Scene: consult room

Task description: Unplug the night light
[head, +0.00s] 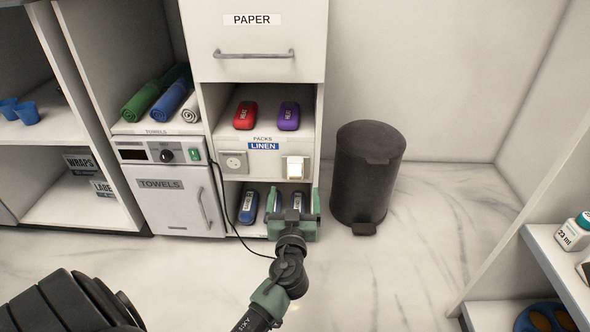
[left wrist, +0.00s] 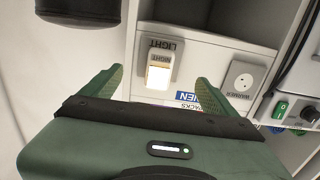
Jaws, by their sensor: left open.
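The night light (head: 296,167) is a small white block with a glowing warm face. It sits in the right-hand outlet on the cabinet's linen ledge. In the left wrist view, the night light (left wrist: 159,76) shows on a plate marked LIGHT. My left gripper (head: 294,193) is open and empty, just below and in front of the night light in the head view. In the left wrist view the two green fingers of my left gripper (left wrist: 159,84) stand either side of the light, apart from it. My right gripper is not in view.
A round outlet marked WARMER (left wrist: 243,82) sits beside the light. A black cable (head: 232,222) hangs from the towel warmer (head: 178,196) to the floor. Red (head: 246,115) and purple packs (head: 289,115) lie above. A dark bin (head: 367,175) stands to the right.

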